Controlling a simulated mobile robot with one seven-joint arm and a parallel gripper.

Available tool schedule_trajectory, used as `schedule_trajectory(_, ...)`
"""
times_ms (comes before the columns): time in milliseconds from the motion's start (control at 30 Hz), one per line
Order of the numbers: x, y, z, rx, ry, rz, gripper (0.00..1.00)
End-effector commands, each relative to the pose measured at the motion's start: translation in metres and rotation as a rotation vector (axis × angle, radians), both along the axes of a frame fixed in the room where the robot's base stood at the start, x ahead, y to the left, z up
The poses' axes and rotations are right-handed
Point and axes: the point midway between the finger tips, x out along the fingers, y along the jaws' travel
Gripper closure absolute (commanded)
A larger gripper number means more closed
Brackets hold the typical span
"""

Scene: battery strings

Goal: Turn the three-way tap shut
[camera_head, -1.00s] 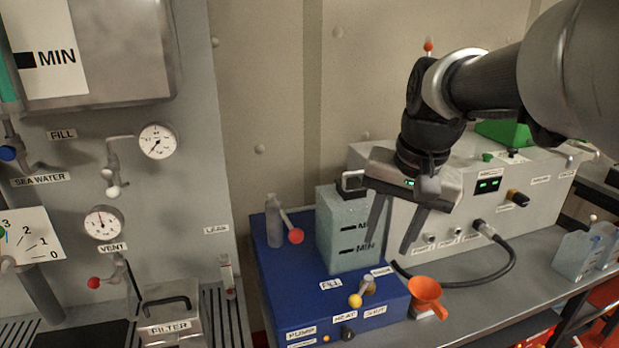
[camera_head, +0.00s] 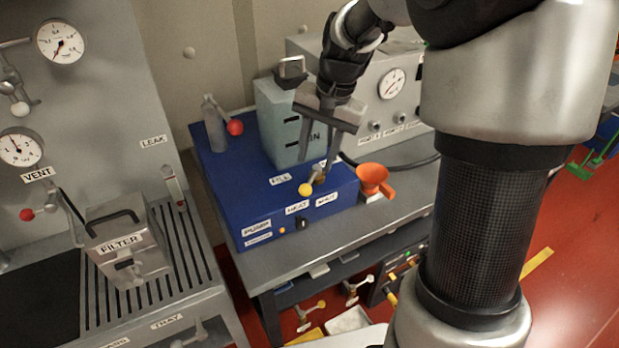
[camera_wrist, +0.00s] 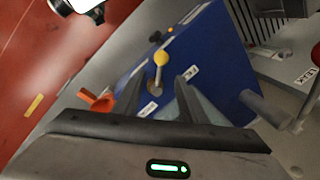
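The three-way tap (camera_head: 318,179) stands on the front part of the blue box (camera_head: 222,172). Its yellow ball handle (camera_head: 305,189) points toward the front left, between the FILL label (camera_head: 280,181) and the SHUT label (camera_head: 327,198). My gripper (camera_head: 314,166) is open and empty, pointing down just above and behind the tap. In the wrist view the ball handle (camera_wrist: 160,58) lies ahead of my spread fingers (camera_wrist: 158,86), roughly between them. I cannot tell whether a finger touches the tap. A third label behind the tap is partly hidden by my gripper.
A red-ball lever (camera_head: 235,127) is at the box's back left. An orange funnel (camera_head: 373,178) stands just right of the tap, and a black knob (camera_head: 302,223) is on the box front.

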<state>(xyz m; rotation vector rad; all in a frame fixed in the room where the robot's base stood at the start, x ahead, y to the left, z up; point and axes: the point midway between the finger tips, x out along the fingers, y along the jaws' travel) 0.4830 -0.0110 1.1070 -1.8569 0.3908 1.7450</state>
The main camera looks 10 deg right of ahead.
Motion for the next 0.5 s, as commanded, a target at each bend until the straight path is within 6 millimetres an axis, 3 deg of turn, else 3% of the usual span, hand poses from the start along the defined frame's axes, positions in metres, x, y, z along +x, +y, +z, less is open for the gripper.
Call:
schedule_trajectory(200, 0.004, 0.007, -0.045, 0.001, 0.005, 0.001, 0.62)
schedule_trajectory(500, 0.008, 0.012, -0.072, 0.000, 0.001, 0.001, 0.62)
